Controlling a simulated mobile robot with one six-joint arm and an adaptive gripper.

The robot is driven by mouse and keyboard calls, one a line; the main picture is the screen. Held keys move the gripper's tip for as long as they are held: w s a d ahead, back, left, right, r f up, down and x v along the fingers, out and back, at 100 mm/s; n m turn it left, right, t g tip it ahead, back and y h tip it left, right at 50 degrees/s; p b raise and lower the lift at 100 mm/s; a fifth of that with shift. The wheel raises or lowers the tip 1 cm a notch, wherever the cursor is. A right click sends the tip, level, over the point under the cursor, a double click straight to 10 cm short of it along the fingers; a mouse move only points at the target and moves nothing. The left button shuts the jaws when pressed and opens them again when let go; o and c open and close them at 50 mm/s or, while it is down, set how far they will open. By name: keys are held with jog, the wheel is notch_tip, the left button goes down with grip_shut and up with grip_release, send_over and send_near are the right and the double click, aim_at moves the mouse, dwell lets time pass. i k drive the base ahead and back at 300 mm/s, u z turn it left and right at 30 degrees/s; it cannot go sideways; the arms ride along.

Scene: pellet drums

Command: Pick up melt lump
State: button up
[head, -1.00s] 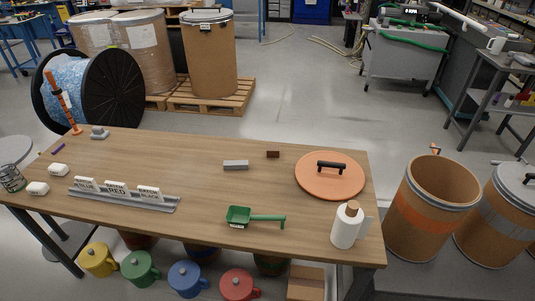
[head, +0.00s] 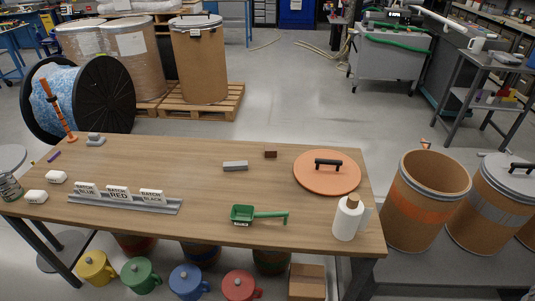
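I cannot pick out a melt lump for sure. The small loose pieces on the table are a dark brown block (head: 271,154), a grey block (head: 235,166) and two white pieces, one (head: 56,177) behind the other (head: 36,197), at the left end. An open brown drum (head: 427,205) with an orange band stands right of the table; the part of its inside that I see shows no lump, and its bottom is hidden. My gripper is not in view.
The wooden table (head: 210,205) holds a green scoop (head: 244,214), an orange lid (head: 327,172), a white bottle (head: 347,217) and a batch sign rack (head: 125,204). Coloured jugs stand below its front edge. A lidded drum (head: 487,212) stands right of the open drum.

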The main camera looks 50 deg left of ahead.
aim_at(270, 152)
jog(key=k, duration=0.2)
jog(key=u, duration=2.25)
jog(key=k, duration=0.2)
jog(key=u, duration=0.05)
jog(key=i, duration=0.15)
jog(key=u, duration=0.1)
